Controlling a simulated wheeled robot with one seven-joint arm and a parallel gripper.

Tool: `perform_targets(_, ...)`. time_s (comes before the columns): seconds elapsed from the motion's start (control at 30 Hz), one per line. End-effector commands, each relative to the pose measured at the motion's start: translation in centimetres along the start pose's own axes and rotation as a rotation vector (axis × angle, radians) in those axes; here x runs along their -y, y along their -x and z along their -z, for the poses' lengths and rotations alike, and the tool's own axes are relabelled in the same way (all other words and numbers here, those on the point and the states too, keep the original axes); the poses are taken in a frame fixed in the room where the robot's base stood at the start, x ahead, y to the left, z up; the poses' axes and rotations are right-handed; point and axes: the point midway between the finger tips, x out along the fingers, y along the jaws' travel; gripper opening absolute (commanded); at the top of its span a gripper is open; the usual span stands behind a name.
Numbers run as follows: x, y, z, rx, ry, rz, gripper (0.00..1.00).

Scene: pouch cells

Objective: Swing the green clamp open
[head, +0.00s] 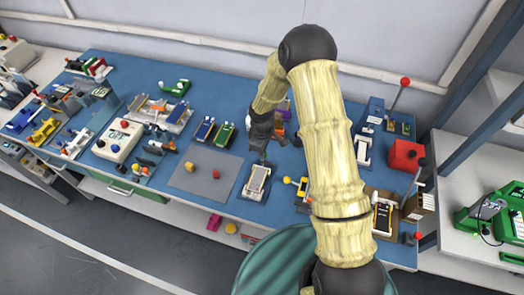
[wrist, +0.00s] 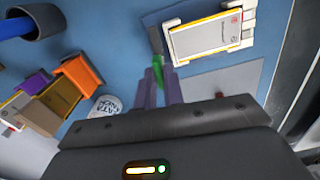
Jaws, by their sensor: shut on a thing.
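My gripper (wrist: 160,88) is shut on a small green piece, the green clamp (wrist: 157,73), in the wrist view. Only a little of the green shows between the two fingers. A dark bar runs up from it beside a white tray (wrist: 249,18) that holds a grey pouch cell (wrist: 212,36) with a yellow edge. In the head view, my gripper (head: 260,150) points down at the far end of the white tray (head: 256,194). The clamp is hidden there by my gripper, and its angle is hard to tell.
A grey mat (head: 205,175) with a yellow and a red knob lies left of the tray. In the wrist view, an orange block (wrist: 82,75), a purple block (wrist: 35,82) and a round white label (wrist: 106,105) stand to the left. A yellow-knobbed item (head: 288,180) stands to the right.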

Motion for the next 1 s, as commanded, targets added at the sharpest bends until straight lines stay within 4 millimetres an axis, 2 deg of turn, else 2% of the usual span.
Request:
perform_targets(0.23,-0.12,0.09,-0.01,-0.001,0.089,-0.003,0.00)
perform_targets(0.7,-0.13,0.12,0.02,-0.001,0.107,-0.003,0.00)
perform_targets(0.73,-0.14,0.12,0.02,-0.001,0.107,-0.003,0.14)
perform_targets(0.83,-0.12,0.10,0.01,-0.001,0.106,-0.003,0.32)
perform_targets(1.0,-0.07,0.05,0.00,0.000,0.105,-0.002,0.32)
